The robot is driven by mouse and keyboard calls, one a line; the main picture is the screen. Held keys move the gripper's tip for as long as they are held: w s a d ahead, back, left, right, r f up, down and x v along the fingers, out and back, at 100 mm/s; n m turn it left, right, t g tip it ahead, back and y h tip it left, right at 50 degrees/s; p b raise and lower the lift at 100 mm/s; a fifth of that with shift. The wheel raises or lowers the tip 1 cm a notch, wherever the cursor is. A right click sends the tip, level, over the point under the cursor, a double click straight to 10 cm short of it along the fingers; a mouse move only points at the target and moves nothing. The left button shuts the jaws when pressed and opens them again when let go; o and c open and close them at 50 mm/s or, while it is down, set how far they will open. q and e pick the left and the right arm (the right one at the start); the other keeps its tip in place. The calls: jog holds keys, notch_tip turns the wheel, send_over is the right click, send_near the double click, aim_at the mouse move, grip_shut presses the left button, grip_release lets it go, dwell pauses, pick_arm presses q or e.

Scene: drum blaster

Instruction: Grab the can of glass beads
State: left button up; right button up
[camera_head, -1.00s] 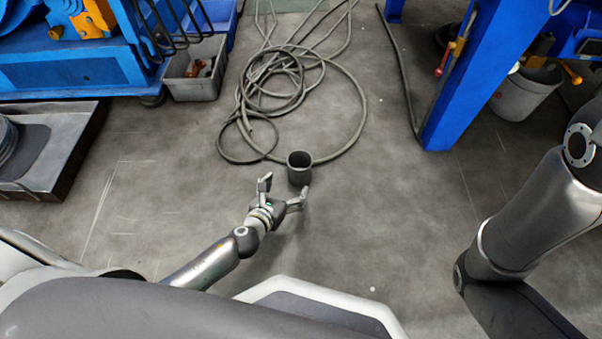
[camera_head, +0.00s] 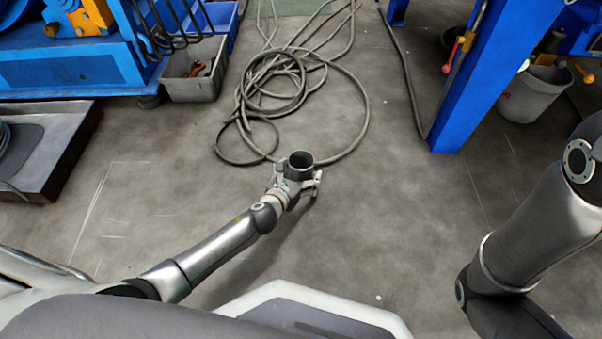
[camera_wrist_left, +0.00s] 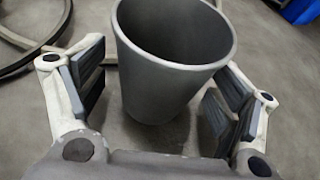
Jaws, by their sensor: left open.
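The can (camera_head: 300,161) is a dark grey, open-topped cylinder standing upright on the floor near the middle of the head view. In the left wrist view the can (camera_wrist_left: 168,72) stands between the finger pads, its wide mouth facing up; no beads show in the part of its inside that I can see. My left gripper (camera_head: 297,183) is open around the can. In the left wrist view my left gripper (camera_wrist_left: 158,95) has a pad on each side, with a gap to the can on both sides. My right gripper is out of view.
A grey hose (camera_head: 285,85) lies coiled just behind the can. A grey bin (camera_head: 195,72) stands at the back left by blue machinery. A blue post (camera_head: 480,85) and a grey bucket (camera_head: 533,92) stand at the right. The floor (camera_head: 400,220) in front and right is clear.

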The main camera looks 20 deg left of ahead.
pick_arm(q)
jog(key=shift+c, duration=0.4)
jog(key=c, duration=1.1)
jog(key=shift+r, duration=0.1)
jog(key=shift+c, duration=0.2)
